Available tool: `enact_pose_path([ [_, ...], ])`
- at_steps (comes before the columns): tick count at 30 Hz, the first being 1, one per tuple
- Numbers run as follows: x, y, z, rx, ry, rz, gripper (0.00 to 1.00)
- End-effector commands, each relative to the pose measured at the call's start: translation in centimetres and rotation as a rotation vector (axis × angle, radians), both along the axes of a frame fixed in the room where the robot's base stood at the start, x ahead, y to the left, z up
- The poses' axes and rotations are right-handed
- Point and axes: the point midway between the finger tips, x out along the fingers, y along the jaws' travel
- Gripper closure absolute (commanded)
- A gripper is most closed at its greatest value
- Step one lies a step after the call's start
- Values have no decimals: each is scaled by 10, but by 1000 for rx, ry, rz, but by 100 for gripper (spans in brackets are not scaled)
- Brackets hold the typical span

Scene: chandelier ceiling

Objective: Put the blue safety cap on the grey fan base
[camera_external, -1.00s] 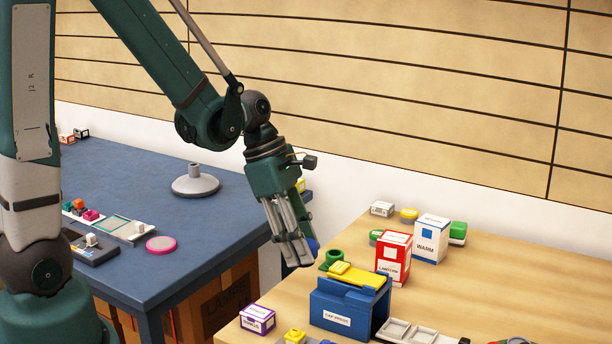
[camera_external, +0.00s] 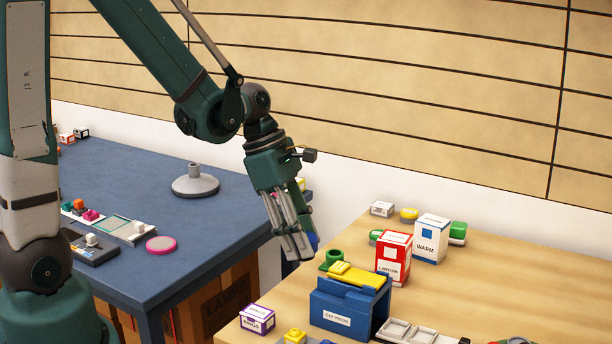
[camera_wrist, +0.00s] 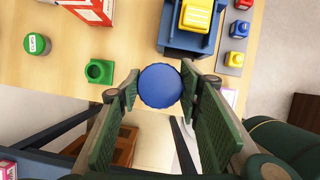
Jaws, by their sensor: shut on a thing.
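My gripper (camera_external: 300,243) is shut on the blue safety cap (camera_wrist: 160,85), a round cap with a ridged edge held between the two fingertips in the wrist view. In the external view only a sliver of the cap (camera_external: 315,241) shows beside the fingers. The gripper hangs in the air over the gap between the two tables, near the left edge of the wooden one. The grey fan base (camera_external: 195,181), a round foot with a short upright post, stands on the blue table to the left of my gripper and apart from it.
The blue table (camera_external: 130,170) also bears a pink disc (camera_external: 161,244) and a tray (camera_external: 118,228). On the wooden table are a blue cap press (camera_external: 345,305), a green ring-shaped piece (camera_external: 332,259), a red box (camera_external: 393,257) and a white box (camera_external: 430,238). Blue tabletop around the fan base is clear.

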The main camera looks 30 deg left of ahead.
Motion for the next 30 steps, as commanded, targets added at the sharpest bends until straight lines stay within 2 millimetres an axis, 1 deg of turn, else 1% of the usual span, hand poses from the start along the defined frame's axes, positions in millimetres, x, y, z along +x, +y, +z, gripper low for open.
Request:
enact_pose_path([
  [8, 2, 1, 1, 0, 0, 3, 75],
  [11, 7, 4, 2, 0, 0, 13, 75],
  [14, 16, 10, 5, 1, 0, 31, 75],
  [17, 31, 19, 9, 1, 0, 59, 75],
  [20, 50, 32, 14, 1, 0, 95, 75],
  [26, 95, 67, 25, 2, 0, 188, 75],
  [30, 127, 97, 33, 2, 1, 257, 75],
])
